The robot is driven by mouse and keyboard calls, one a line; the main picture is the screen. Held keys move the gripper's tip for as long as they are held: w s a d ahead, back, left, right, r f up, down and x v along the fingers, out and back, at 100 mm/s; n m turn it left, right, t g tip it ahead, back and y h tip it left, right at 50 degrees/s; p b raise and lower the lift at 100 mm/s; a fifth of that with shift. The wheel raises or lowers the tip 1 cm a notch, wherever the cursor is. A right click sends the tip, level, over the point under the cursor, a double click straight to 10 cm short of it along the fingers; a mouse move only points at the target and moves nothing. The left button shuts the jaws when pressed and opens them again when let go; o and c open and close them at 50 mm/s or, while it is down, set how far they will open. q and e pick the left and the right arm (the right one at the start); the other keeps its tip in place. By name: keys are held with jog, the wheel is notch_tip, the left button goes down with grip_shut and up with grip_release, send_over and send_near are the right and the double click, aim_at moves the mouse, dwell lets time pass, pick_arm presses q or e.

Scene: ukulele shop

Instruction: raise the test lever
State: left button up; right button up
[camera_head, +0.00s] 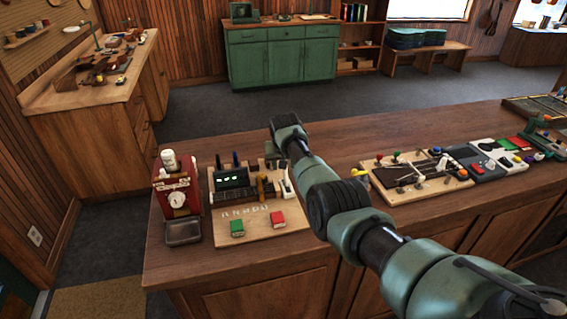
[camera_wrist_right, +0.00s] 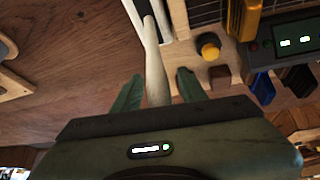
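A pale, slim lever handle (camera_wrist_right: 153,62) shows in the right wrist view, running between the two green fingers of my right gripper (camera_wrist_right: 160,75). The fingers are apart, with a visible gap on each side of the handle. In the head view, a white lever part (camera_head: 287,183) shows at the right edge of the wooden test board (camera_head: 258,233), beside my arm. My right arm reaches in from the lower right, and its gripper is mostly hidden there. My left gripper is not in view.
A second board with levers (camera_head: 410,178) lies right of my arm.

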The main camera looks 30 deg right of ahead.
jog(key=shift+s+a+r, duration=0.1)
jog(key=shift+s+r, duration=0.05)
jog(key=shift+r, duration=0.25)
jog(key=shift+v, duration=3.4)
